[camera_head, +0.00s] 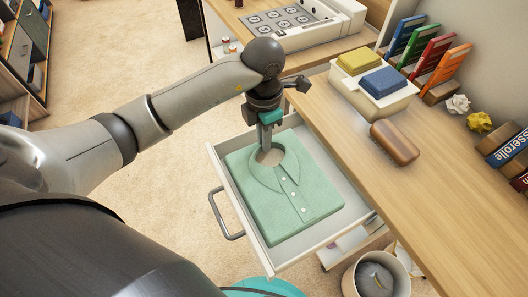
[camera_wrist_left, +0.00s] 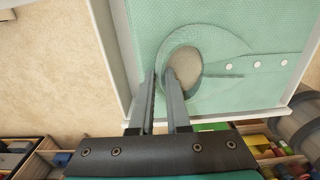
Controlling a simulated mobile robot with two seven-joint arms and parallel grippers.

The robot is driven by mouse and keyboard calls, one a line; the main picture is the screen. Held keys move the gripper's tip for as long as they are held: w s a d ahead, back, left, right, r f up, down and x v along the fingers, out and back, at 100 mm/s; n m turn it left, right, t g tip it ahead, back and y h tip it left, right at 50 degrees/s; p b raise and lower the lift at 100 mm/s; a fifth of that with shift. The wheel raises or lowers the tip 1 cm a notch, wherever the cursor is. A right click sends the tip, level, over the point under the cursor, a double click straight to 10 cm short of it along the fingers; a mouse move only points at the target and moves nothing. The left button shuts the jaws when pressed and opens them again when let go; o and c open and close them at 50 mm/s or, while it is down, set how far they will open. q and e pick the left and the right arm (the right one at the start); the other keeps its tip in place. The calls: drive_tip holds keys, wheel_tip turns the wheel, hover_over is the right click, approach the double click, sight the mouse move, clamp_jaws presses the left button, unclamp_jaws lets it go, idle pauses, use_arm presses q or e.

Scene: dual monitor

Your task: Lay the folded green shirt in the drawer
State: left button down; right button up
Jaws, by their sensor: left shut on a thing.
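The folded green shirt (camera_head: 285,190) lies flat in the open white drawer (camera_head: 351,212), its collar toward my arm and its buttons toward the front of the view. It also shows in the left wrist view (camera_wrist_left: 240,28), with the drawer's wall (camera_wrist_left: 108,45) beside it. My left gripper (camera_head: 267,150) points down at the collar. In the left wrist view its two fingers (camera_wrist_left: 164,78) are close together at the collar's edge, shut on the shirt there. The exact pinch is partly hidden by the fingers. My right gripper is not in view.
The drawer extends from under a wooden desk (camera_head: 345,130). On the desk are a brown case (camera_head: 395,143), a box with yellow and blue tops (camera_head: 372,92) and upright coloured folders (camera_head: 432,52). A bin (camera_head: 376,277) stands below the drawer. Carpet (camera_head: 110,200) lies open at left.

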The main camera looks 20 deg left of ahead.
use_arm(q)
drive_tip(key=shift+f+b, duration=0.65)
drive_tip(key=shift+f, duration=1.7)
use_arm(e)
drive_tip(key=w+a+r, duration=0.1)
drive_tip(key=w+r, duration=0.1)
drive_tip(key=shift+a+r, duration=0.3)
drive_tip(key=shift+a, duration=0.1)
use_arm(q)
drive_tip(key=shift+f, duration=0.1)
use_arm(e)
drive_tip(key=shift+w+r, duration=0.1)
use_arm(q)
drive_tip(key=c, duration=1.3)
unclamp_jaws()
drive_tip(key=o, duration=0.4)
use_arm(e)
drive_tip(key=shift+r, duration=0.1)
use_arm(q)
wheel_tip(320, 180, up, 11)
drive_tip(key=p, duration=0.3)
drive_tip(key=shift+f+p, duration=0.1)
drive_tip(key=shift+p, duration=0.3)
drive_tip(key=shift+r, duration=0.7)
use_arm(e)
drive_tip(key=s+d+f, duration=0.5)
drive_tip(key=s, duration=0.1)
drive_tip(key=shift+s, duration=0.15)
